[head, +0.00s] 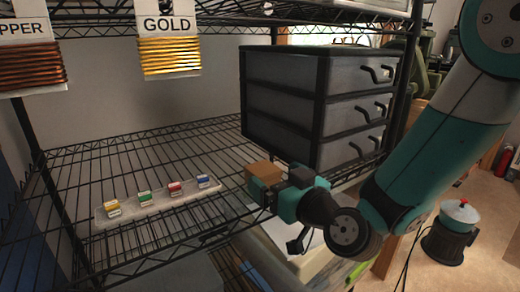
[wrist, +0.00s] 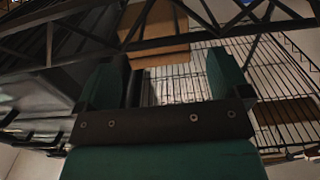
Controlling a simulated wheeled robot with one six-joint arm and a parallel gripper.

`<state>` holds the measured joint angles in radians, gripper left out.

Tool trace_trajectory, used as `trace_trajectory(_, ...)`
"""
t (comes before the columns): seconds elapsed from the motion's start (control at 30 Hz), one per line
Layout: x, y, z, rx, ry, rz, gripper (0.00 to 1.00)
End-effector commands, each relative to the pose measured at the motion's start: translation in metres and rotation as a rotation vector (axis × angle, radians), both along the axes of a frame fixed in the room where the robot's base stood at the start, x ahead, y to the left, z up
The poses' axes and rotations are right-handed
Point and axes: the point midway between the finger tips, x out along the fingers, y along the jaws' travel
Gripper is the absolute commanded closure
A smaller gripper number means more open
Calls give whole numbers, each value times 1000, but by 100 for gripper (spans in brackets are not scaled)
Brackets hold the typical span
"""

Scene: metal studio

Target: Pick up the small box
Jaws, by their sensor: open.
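A black and grey drawer unit (head: 290,105) stands right behind the box. A pale strip (head: 157,203) with several coloured pieces lies on the shelf to the left. Spools of gold wire (head: 169,57) and copper wire (head: 30,66) hang above. The shelf's left-middle wire surface is mostly clear.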

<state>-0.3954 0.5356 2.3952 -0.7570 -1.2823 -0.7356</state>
Motion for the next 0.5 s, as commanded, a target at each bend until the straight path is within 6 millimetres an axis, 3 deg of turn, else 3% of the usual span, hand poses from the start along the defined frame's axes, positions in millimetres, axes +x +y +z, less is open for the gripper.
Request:
trace_trajectory(0.03,7,5,8,-1,2,1,5)
trace_trajectory(0.2,27,20,7,-2,1,3,5)
trace_trajectory(0.5,46,32,3,0,-2,2,5)
